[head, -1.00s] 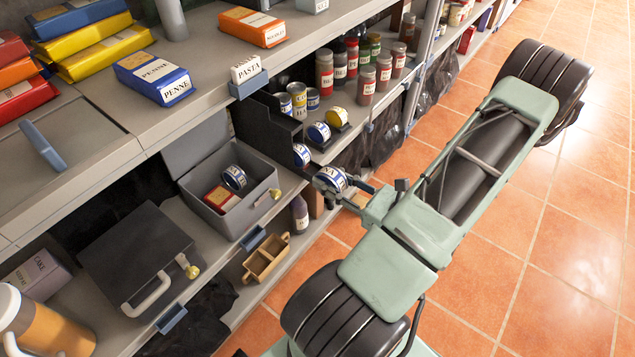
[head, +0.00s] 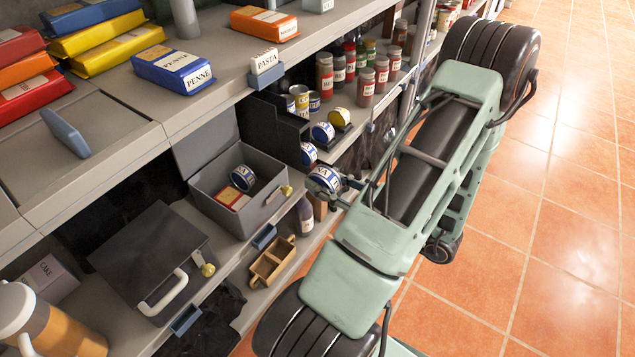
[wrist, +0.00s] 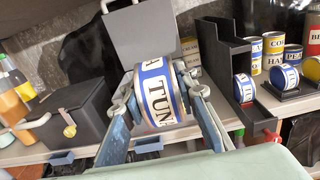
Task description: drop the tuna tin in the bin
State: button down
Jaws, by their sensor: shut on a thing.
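The tuna tin (head: 325,179), blue and white with a dark-lettered label, is held on its side in my gripper (head: 328,183). In the wrist view the tin (wrist: 157,92) sits between the two fingers (wrist: 156,90), which are shut on it. A grey open box (head: 222,217), which looks like the bin, stands on the middle shelf left of the held tin, its lid raised. In the wrist view the raised lid (wrist: 140,40) shows behind the tin.
A black rack (head: 272,124) stands right of the grey box; similar tins (head: 308,154) sit at its front. A closed black case (head: 150,255) is to the left. A wooden caddy (head: 272,262) is below. Jars and cans line the shelf behind. The tiled floor at right is open.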

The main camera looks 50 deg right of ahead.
jog(key=w+a+b, duration=0.1)
jog(key=w+a, duration=0.1)
jog(key=w, duration=1.8)
notch_tip(320, 180, down, 7)
jog(key=b, duration=0.4)
jog(key=shift+d+b, duration=0.2)
jog(key=shift+b, duration=0.15)
jog(key=c, duration=1.5)
grip_release()
jog(key=shift+o, duration=0.2)
jog(key=shift+s, duration=0.1)
notch_tip(320, 180, up, 10)
